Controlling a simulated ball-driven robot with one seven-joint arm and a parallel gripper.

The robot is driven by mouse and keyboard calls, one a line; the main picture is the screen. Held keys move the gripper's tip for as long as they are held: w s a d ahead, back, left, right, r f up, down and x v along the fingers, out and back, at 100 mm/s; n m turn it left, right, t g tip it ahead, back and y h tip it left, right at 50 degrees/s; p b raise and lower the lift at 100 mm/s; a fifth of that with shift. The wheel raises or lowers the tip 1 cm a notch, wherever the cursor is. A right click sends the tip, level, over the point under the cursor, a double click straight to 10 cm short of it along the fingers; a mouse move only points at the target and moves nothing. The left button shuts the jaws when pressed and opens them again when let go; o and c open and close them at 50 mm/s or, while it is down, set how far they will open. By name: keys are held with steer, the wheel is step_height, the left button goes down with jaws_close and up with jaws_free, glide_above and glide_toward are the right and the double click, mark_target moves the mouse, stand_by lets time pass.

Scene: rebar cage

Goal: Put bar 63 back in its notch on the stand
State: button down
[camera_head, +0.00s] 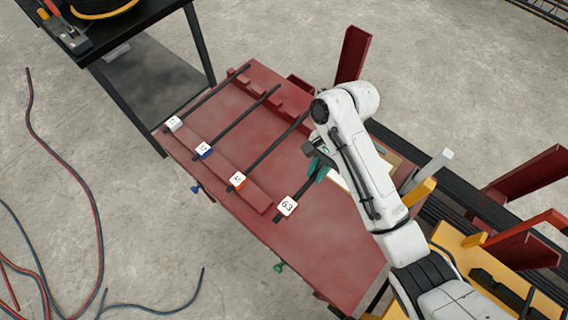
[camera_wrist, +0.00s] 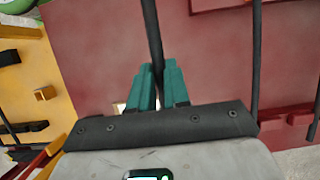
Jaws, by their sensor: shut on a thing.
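Bar 63 (camera_head: 280,217) is a dark bar with a white tag reading 63 (camera_head: 288,206). My gripper (camera_head: 318,170) has teal fingers, shut on the bar. In the wrist view, the bar (camera_wrist: 152,35) runs up from between the fingertips (camera_wrist: 159,78). The stand (camera_head: 335,245) is a dark red table with two raised red rails. The near rail (camera_head: 258,199) ends just left of the tag. The bar is over the bare right part of the stand; its height is unclear. My arm hides the bar's far end, and I cannot make out an empty notch.
Three other tagged bars lie across the rails to the left, with tags at the left (camera_head: 173,123), middle (camera_head: 203,150) and nearest (camera_head: 237,181). A black table (camera_head: 150,75) stands at upper left. Yellow and red steelwork (camera_head: 485,255) is at right. Cables lie on the floor.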

steer(key=shift+w+a+f+b, duration=1.35)
steer(key=shift+f+b, duration=0.15)
steer(key=shift+f, duration=0.5)
steer(key=shift+w+a+f+b, duration=1.3)
steer(key=shift+f+b, duration=0.25)
steer(key=shift+f, duration=0.4)
steer(key=shift+w+a+f+b, duration=1.2)
steer(key=shift+a+f+b, duration=0.25)
steer(key=shift+f, duration=0.55)
steer(key=shift+f, duration=0.35)
steer(key=c, duration=1.6)
jaws_free()
steer(key=shift+f, duration=0.15)
steer(key=o, duration=0.5)
steer(key=shift+r, duration=0.35)
steer(key=p+v, duration=0.1)
steer(key=v, duration=1.1)
steer(key=shift+r, duration=0.15)
